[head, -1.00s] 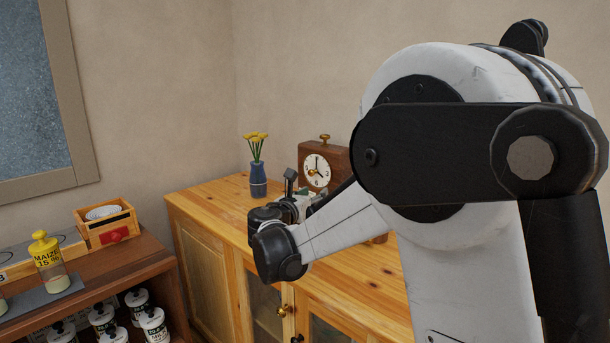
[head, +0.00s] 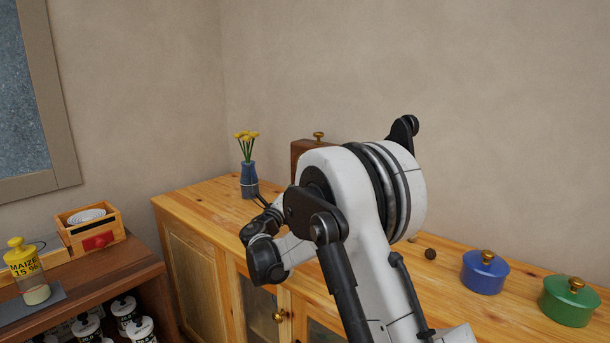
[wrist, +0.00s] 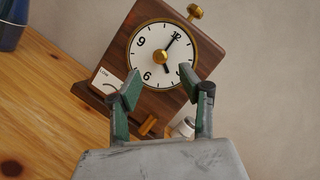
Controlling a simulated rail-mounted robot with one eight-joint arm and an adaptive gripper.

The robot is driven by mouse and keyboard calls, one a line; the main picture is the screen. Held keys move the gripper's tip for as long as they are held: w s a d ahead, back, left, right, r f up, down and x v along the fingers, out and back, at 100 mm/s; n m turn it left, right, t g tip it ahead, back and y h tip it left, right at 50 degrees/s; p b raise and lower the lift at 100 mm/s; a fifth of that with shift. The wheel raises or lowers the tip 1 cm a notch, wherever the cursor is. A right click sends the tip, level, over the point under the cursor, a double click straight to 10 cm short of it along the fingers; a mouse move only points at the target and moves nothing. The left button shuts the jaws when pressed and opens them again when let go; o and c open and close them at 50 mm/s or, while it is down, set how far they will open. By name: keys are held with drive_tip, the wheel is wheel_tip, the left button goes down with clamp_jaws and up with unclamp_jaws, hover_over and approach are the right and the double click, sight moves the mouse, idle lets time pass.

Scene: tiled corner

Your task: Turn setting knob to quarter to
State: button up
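The wooden clock (wrist: 130,52) fills the upper middle of the wrist view, leaning in the picture, with a white dial (wrist: 146,52). One dark hand points at the 12; a brass piece (wrist: 164,58) sits at the dial's centre. A brass knob (wrist: 195,12) stands on the clock's top. Which brass piece is the setting knob, I cannot tell. My gripper (wrist: 160,88) is open, its green-padded fingers apart in front of the dial's lower part, with nothing held. In the head view the clock (head: 307,157) is mostly hidden behind my arm.
A small card (wrist: 105,82) stands at the clock's lower left. A brass bar (wrist: 148,125) shows low between the fingers. A blue vase (head: 249,180) with yellow flowers stands left of the clock. Blue (head: 484,273) and green (head: 569,302) lidded pots stand on the cabinet's right.

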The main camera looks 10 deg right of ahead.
drive_tip(key=b+x, duration=0.1)
drive_tip(key=x, duration=0.7)
drive_tip(key=shift+w+d, duration=0.1)
drive_tip(key=shift+d, duration=0.05)
clamp_jaws()
